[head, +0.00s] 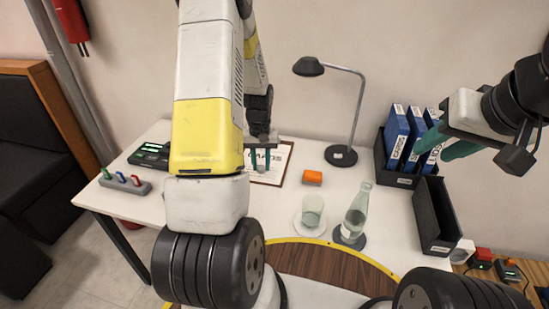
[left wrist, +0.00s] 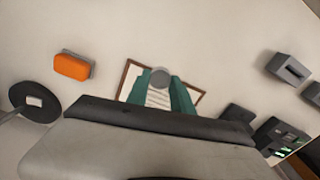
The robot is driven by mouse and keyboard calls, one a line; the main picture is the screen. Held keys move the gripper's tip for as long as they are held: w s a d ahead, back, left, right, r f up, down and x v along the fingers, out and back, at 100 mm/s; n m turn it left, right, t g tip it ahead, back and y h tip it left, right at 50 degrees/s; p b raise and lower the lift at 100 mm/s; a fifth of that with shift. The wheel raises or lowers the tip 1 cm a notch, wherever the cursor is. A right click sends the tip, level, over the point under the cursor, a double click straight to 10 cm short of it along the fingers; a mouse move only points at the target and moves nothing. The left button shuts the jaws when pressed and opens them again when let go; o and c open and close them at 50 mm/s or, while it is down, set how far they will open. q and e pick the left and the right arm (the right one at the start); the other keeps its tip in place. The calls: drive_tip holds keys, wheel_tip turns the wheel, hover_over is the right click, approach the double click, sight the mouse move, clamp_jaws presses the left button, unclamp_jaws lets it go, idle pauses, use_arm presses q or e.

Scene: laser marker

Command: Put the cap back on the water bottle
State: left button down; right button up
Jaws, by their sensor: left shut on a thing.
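The clear glass water bottle (head: 355,217) stands upright on a dark round coaster at the right of the white desk, its neck uncapped. My left gripper (head: 261,163) is above the clipboard, well left of and behind the bottle. It is shut on a small round grey cap (left wrist: 160,77), seen between the green fingertips in the left wrist view. The cap shows only as a small grey spot in the head view. My right gripper (head: 446,146) hangs in the air at the right, before the binders, with its green fingers apart and nothing between them.
A drinking glass (head: 312,211) stands on a white coaster just left of the bottle. An orange block (head: 312,178), a desk lamp (head: 341,155) and a clipboard (head: 285,160) are behind. Blue binders (head: 397,137) and a black open bin (head: 436,220) stand right.

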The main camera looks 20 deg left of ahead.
use_arm(q)
drive_tip(key=shift+r, duration=0.4)
drive_tip(key=s+d+r+m, duration=0.2)
drive_tip(key=d+m, duration=0.1)
drive_tip(key=d, duration=0.7)
drive_tip(key=shift+d+r, duration=0.2)
drive_tip(key=shift+r, duration=0.05)
